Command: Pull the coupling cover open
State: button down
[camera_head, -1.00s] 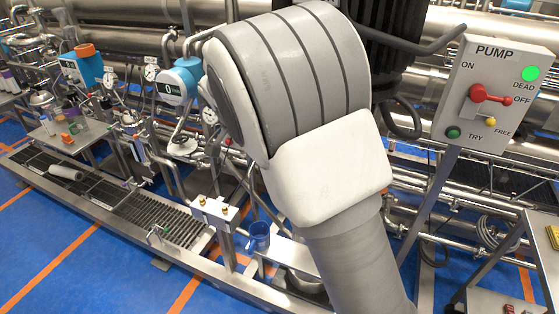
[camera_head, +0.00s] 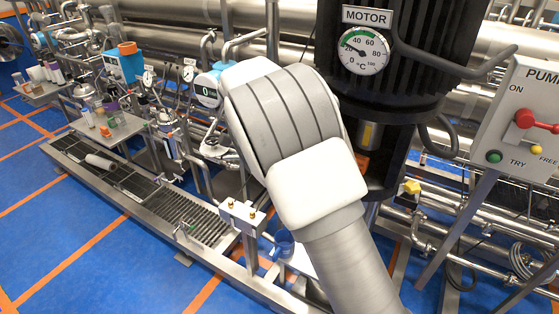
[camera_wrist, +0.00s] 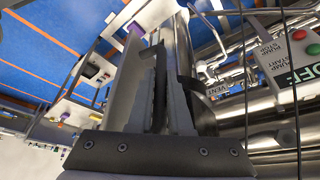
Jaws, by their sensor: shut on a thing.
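The black motor (camera_head: 372,70) carries a MOTOR sign and a dial. In the wrist view my gripper (camera_wrist: 168,62) is shut on a narrow grey piece beside a tall curved steel surface (camera_wrist: 184,45), which looks like the coupling cover. The fingers hide most of the held part, so its exact shape cannot be told. In the head view my arm hides the gripper and the cover.
The pump panel (camera_head: 520,115) with a red lever stands at the right. A yellow knob (camera_head: 412,187) sits on pipework right of my arm. A long grated steel trough (camera_head: 190,222) runs left. Blue floor is open at lower left.

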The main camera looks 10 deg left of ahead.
jog(key=c, duration=0.8)
grip_release()
jog(key=shift+c, duration=0.2)
jog(key=v, duration=1.7)
jog(key=shift+r, duration=0.15)
jog(key=shift+s+a, duration=0.1)
jog(key=shift+s, duration=0.05)
